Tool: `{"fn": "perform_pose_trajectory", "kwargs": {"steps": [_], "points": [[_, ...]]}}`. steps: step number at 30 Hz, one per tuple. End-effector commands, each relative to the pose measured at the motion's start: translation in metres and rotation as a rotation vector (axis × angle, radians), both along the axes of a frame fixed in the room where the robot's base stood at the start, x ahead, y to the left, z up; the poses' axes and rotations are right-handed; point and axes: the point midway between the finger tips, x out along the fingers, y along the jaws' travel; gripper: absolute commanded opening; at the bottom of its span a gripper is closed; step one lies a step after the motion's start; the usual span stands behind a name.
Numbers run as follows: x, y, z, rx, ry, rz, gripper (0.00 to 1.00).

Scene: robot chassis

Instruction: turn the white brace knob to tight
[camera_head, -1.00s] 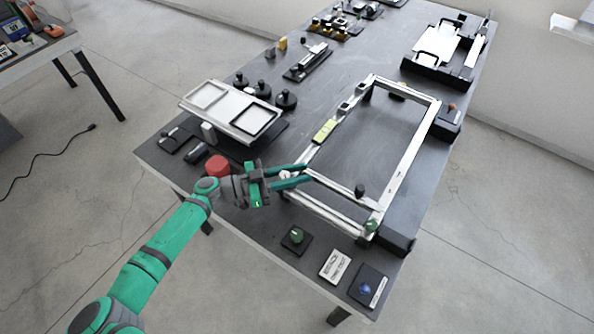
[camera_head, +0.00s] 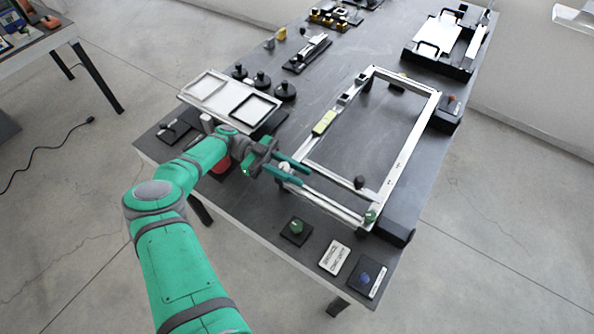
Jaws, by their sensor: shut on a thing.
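The white brace knob (camera_head: 285,167) is a small pale knob at the near left corner of the white metal frame (camera_head: 337,137). My gripper (camera_head: 296,174) reaches in from the left with its two green fingers on either side of the knob. It is shut on the knob, and the fingers partly hide it. The knob's marks are too small to read, so its turn angle cannot be told.
A black knob (camera_head: 360,182) stands on the frame's near bar. A green knob (camera_head: 296,226), a white label plate (camera_head: 334,257) and a blue knob (camera_head: 365,277) lie along the table's front edge. A red object (camera_head: 220,163) is partly hidden by my arm.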

Motion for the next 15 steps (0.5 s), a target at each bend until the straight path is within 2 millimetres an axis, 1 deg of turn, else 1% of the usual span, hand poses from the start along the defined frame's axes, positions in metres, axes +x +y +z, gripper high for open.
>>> {"fn": "perform_pose_trajectory", "kwargs": {"steps": [6, 15], "points": [[-0.0008, 0.0015, -0.0005, 0.003, -0.001, -0.046, 0.02], [-0.0014, 0.0018, -0.0009, 0.003, -0.001, -0.055, 0.02]]}}
